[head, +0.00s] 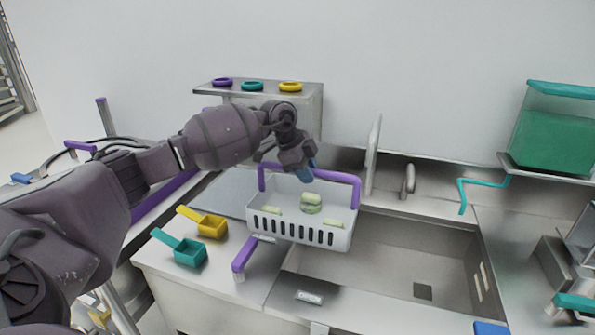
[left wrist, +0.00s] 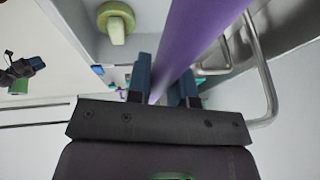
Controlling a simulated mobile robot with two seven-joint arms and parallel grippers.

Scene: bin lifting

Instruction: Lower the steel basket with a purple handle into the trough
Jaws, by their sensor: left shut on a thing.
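The light steel basket (head: 293,232) has slots in its front wall and a purple handle (head: 347,178). Several pale green pieces (head: 311,203) lie in it. My left gripper (head: 307,174) is shut on the handle's top bar, which also runs between its blue fingers in the left wrist view (left wrist: 160,85). The basket hangs roughly level over the left end of the trough (head: 400,266), partly over the counter beside it. The trough's visible floor is bare, with a dark square drain. The basket hides its far left part. I do not see my right gripper.
A yellow scoop (head: 211,226) and a teal scoop (head: 190,254) lie on the left counter. A purple-ended handle (head: 243,257) stands near the trough's left edge. A tap (head: 408,180) is behind the trough. A green tank (head: 553,137) stands at the right.

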